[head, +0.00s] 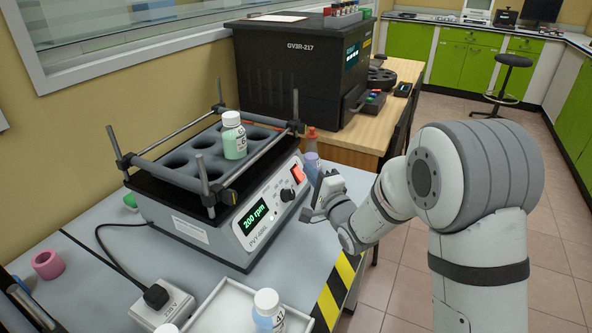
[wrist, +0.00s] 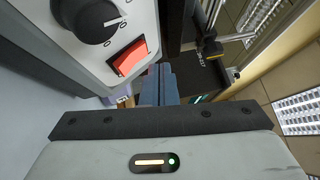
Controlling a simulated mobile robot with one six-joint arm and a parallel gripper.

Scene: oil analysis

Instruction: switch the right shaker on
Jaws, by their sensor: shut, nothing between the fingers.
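One shaker (head: 215,185) stands on the bench in the head view. Its display (head: 257,219) reads 200 rpm in green. A red rocker switch (head: 297,174) sits at the right end of its front panel, beside a black knob (head: 287,195). In the wrist view the switch (wrist: 130,56) looks bright red, below the knob (wrist: 95,20). My gripper (wrist: 160,72) is shut and empty, with its fingertips just right of the switch. They look apart from it, but contact is hard to judge. In the head view the gripper (head: 322,192) is at the panel's right end.
A white-capped bottle (head: 233,137) stands in the shaker's tray. A bottle (head: 267,309) stands in a white tray in front. A power socket (head: 160,298), pink ring (head: 47,264) and cable lie at left. A black machine (head: 295,80) stands behind.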

